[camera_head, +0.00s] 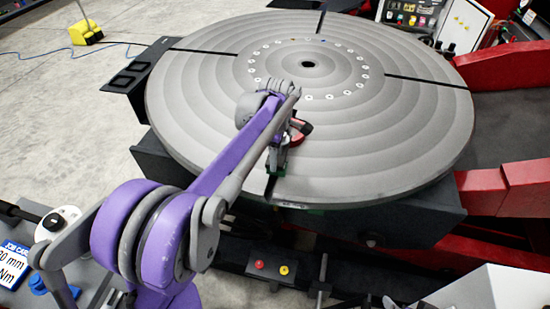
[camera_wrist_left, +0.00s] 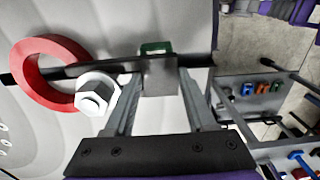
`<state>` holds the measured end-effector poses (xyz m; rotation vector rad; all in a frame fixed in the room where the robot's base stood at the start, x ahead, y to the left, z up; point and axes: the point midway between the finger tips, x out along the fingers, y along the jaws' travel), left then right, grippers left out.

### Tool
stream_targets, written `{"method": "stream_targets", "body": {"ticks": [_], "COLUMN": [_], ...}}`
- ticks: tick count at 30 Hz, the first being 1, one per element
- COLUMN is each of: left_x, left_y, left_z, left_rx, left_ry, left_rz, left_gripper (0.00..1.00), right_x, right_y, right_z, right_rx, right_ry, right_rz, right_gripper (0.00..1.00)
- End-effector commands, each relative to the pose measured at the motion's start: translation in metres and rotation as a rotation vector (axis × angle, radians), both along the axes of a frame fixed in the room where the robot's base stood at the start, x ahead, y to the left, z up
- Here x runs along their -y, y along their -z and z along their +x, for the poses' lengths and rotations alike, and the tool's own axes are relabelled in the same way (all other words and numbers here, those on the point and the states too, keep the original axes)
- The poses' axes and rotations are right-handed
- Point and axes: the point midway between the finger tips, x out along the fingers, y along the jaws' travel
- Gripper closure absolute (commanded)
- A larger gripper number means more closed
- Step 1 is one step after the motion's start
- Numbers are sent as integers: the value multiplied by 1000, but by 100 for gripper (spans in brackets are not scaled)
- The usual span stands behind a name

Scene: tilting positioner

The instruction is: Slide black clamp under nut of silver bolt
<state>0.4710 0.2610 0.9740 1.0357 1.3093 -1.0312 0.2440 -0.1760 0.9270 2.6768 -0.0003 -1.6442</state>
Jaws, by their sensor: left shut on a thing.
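The black clamp (camera_wrist_left: 120,66) shows in the left wrist view as a dark bar, with its left end over the red ring (camera_wrist_left: 27,68). The silver bolt with its pale nut (camera_wrist_left: 97,93) stands along the clamp's lower edge in the picture; the nut overlaps that edge, and I cannot tell whether the clamp is under it. My left gripper (camera_wrist_left: 158,80) is shut on the grey block end of the clamp, right of the nut. In the head view my left gripper (camera_head: 279,150) is low over the turntable's near part, by the red ring (camera_head: 301,128); my arm hides the bolt. My right gripper is not in view.
The large round grey turntable (camera_head: 400,130) has radial slots and is mostly clear. A green piece (camera_wrist_left: 155,47) lies just beyond the gripped block. Red frame beams (camera_head: 500,185) stand at the right. A red and a yellow button (camera_head: 284,270) are below the front edge.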

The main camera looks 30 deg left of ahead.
Motion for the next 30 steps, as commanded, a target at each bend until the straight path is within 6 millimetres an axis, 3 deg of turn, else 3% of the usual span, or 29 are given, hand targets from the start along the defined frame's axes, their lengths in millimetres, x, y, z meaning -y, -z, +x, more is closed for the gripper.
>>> {"method": "stream_targets", "body": {"ticks": [30], "left_x": [-2], "left_y": [0], "left_z": [7], "left_rx": [0], "left_ry": [0], "left_rz": [0], "left_gripper": [100], "right_x": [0], "right_y": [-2], "right_z": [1], "right_rx": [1], "right_ry": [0], "right_rz": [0], "right_gripper": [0]}}
